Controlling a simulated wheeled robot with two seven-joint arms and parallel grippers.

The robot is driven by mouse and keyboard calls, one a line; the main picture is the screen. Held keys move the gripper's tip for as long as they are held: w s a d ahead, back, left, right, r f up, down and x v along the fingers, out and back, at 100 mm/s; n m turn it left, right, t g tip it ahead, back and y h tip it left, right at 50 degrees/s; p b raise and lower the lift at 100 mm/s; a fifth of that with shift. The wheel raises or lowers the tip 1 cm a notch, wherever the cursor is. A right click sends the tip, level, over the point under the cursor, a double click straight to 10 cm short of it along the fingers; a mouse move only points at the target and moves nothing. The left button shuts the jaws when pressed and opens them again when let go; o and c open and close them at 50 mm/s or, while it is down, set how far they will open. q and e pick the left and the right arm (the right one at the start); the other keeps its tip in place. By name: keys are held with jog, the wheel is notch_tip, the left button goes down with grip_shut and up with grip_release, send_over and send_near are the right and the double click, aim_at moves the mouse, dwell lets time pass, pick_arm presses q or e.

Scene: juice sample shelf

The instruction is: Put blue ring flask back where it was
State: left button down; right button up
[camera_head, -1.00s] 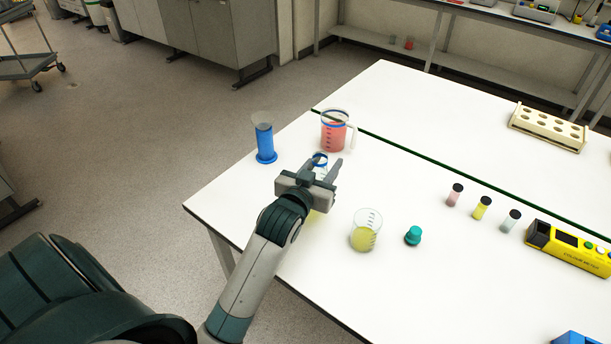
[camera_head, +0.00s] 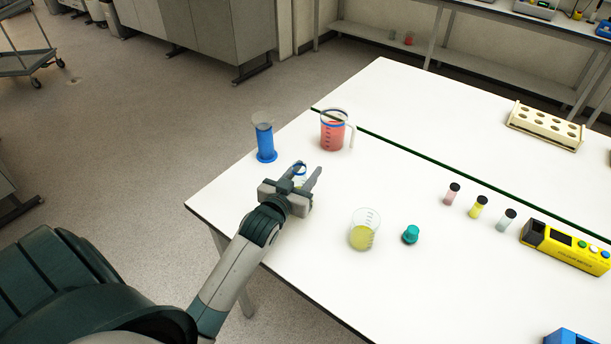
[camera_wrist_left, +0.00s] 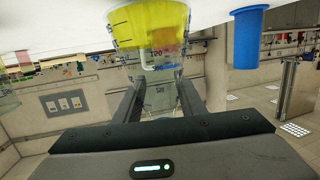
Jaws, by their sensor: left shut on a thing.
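The blue ring flask (camera_head: 301,168) is mostly hidden behind my left gripper (camera_head: 306,173) in the head view; its blue-ringed top shows between the fingers. In the left wrist view the picture is upside down, and the flask (camera_wrist_left: 150,22) shows yellow liquid in its wide body. There my left gripper (camera_wrist_left: 160,88) is shut on the flask's narrow neck, near a blue ring. The flask is over the left part of the white table (camera_head: 260,215); I cannot tell whether its base touches. My right gripper is not in view.
A blue cylinder (camera_head: 265,143) and a jug of red liquid (camera_head: 333,132) stand behind the gripper. A beaker of yellow liquid (camera_head: 362,235) and a teal stopper (camera_head: 411,235) are to the right. Several capped vials (camera_head: 478,207) and a yellow meter (camera_head: 568,248) stand further right.

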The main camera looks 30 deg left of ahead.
pick_arm(q)
jog(key=shift+f, duration=1.05)
jog(key=shift+f, duration=0.1)
jog(key=c, duration=1.2)
grip_release()
jog(key=shift+o, duration=0.2)
jog(key=shift+s+d, duration=0.1)
jog(key=shift+s, duration=0.4)
jog(key=b+v, duration=0.3)
jog(key=v, duration=0.8)
